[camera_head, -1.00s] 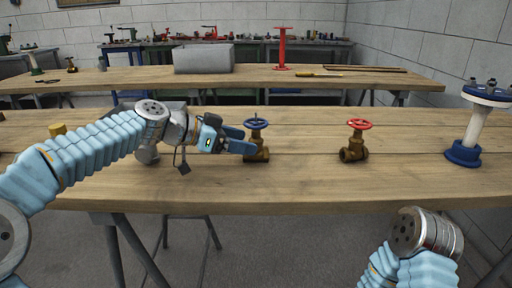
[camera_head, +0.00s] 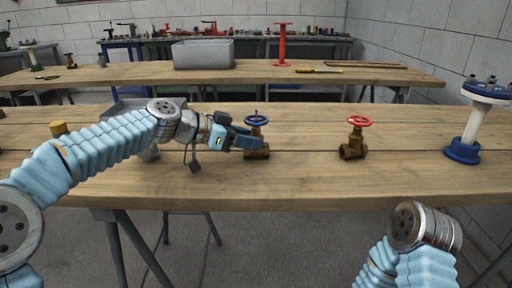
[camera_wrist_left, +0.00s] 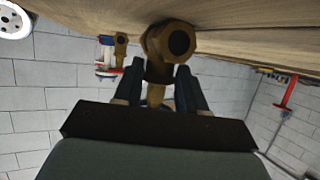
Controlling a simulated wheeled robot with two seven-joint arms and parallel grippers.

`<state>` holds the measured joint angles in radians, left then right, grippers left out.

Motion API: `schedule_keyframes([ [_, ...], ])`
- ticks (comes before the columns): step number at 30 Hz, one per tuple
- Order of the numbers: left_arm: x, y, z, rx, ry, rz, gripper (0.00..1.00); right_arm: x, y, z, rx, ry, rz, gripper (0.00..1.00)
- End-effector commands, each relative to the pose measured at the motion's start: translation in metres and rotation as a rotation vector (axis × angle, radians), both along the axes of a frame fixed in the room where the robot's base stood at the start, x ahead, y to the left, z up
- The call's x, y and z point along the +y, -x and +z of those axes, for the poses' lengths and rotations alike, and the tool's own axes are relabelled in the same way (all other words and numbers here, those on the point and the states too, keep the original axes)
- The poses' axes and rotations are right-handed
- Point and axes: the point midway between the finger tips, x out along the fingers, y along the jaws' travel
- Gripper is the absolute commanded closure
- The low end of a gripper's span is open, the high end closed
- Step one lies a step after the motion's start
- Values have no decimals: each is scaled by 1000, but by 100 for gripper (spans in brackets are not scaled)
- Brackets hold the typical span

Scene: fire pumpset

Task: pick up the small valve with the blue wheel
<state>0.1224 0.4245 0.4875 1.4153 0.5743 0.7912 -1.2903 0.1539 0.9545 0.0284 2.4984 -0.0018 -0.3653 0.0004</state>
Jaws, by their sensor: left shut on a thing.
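The small brass valve with the blue wheel (camera_head: 256,122) stands upright on the near wooden table in the head view. Its brass body (camera_wrist_left: 170,45) fills the top middle of the left wrist view. My left gripper (camera_head: 250,140) comes from the left and is shut on the valve, with one finger on each side of its stem in the left wrist view (camera_wrist_left: 172,88). The fingers partly hide the valve in the head view. My right gripper is out of view; only part of my right arm shows at the lower right.
A brass valve with a red wheel (camera_head: 353,137) stands to the right on the near table (camera_head: 300,185). A blue and white flanged pipe (camera_head: 473,125) stands at the far right. A grey tray (camera_head: 115,108) is partly behind my left arm. The back table holds a grey bin (camera_head: 203,54).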

Motion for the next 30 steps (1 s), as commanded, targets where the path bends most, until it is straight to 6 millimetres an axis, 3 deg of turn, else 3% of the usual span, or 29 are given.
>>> schedule_keyframes([
  [13,0,0,0,7,-4,-1,100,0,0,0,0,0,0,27],
  [20,0,0,32,1,-2,-1,100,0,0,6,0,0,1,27],
  [28,-2,53,92,-5,-1,0,100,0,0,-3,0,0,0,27],
  [30,-2,74,97,-4,-3,0,100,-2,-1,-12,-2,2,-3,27],
])
